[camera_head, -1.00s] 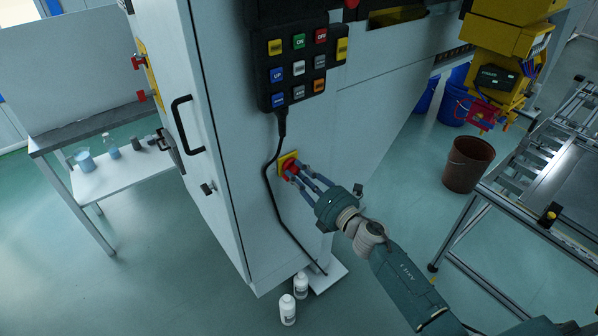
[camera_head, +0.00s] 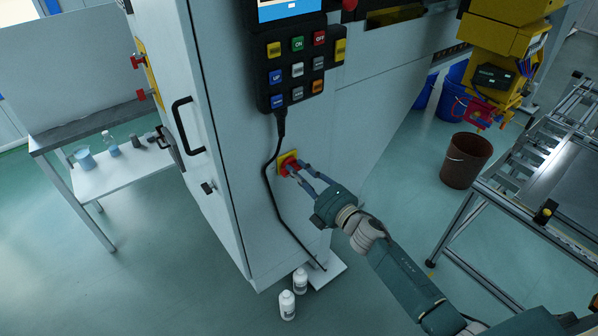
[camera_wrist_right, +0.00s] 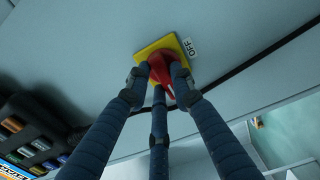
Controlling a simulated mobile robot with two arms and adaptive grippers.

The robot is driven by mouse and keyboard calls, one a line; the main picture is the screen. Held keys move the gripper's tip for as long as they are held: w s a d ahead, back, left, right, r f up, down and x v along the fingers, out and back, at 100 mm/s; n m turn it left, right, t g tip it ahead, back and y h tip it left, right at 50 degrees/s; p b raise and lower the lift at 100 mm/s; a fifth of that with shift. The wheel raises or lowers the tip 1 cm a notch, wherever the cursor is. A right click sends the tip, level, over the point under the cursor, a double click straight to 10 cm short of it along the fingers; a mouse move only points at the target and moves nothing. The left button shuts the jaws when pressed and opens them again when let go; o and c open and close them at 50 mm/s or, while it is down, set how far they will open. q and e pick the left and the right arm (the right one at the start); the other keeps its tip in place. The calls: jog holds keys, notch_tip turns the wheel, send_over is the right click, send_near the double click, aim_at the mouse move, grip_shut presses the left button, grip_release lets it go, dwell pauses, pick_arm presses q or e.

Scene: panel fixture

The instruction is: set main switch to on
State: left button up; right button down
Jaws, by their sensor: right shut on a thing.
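The main switch is a red knob (camera_head: 289,166) on a yellow plate (camera_head: 281,157), low on the light cabinet's front. In the right wrist view the red knob (camera_wrist_right: 161,72) sits between my fingers, with the yellow plate (camera_wrist_right: 150,50) behind it and a small "OFF" label (camera_wrist_right: 188,47) beside the plate. My right gripper (camera_head: 293,171) is shut on the red knob, its fingers partly hiding it; it also shows in the wrist view (camera_wrist_right: 157,77). My left gripper is not in view.
A keypad panel (camera_head: 298,70) with a lit blue screen (camera_head: 288,8) hangs above the switch. Its black cable (camera_head: 268,180) runs down close left of the switch. White bottles (camera_head: 287,305) stand on the floor below. A brown bucket (camera_head: 466,160) stands to the right.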

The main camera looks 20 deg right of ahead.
jog(key=shift+f, duration=0.1)
jog(key=c, duration=1.5)
grip_release()
jog(key=v, duration=1.2)
